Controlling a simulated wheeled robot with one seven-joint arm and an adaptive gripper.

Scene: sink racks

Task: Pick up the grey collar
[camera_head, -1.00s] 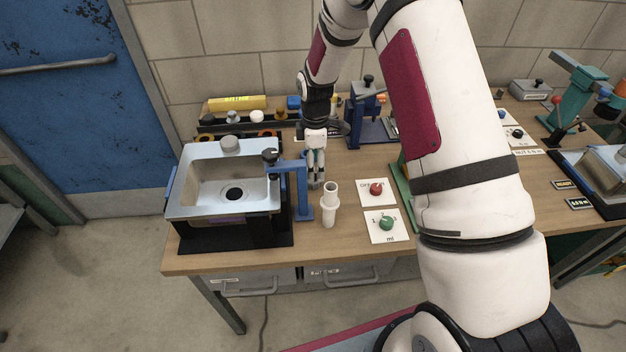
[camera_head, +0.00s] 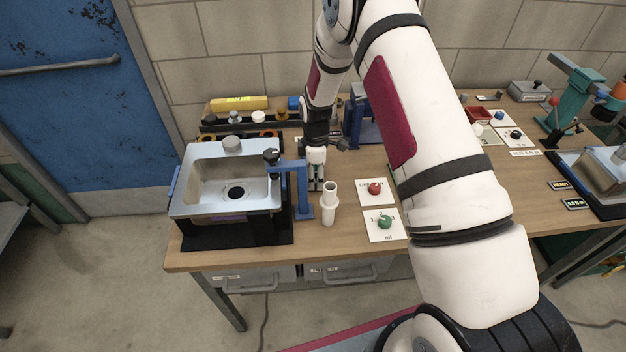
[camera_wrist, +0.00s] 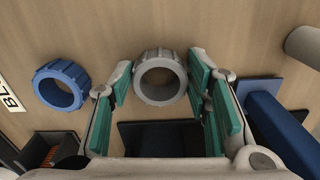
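The grey collar (camera_wrist: 160,78) is a ribbed ring. In the wrist view it lies on the wooden table with its hole facing me. My gripper (camera_wrist: 160,75) is open, its teal-padded fingers on either side of the collar. The fingertips look very close to its rim; I cannot tell whether they touch it. In the head view my gripper (camera_head: 316,186) points down, low over the table, behind the white tube and right of the blue post. The collar cannot be made out there.
A blue ribbed ring (camera_wrist: 62,86) lies left of the collar. The blue post (camera_head: 302,190) and metal sink (camera_head: 182,190) stand left of my gripper in the head view. A white tube (camera_head: 329,205) stands in front. Cards with red (camera_head: 375,188) and green (camera_head: 384,222) knobs lie right.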

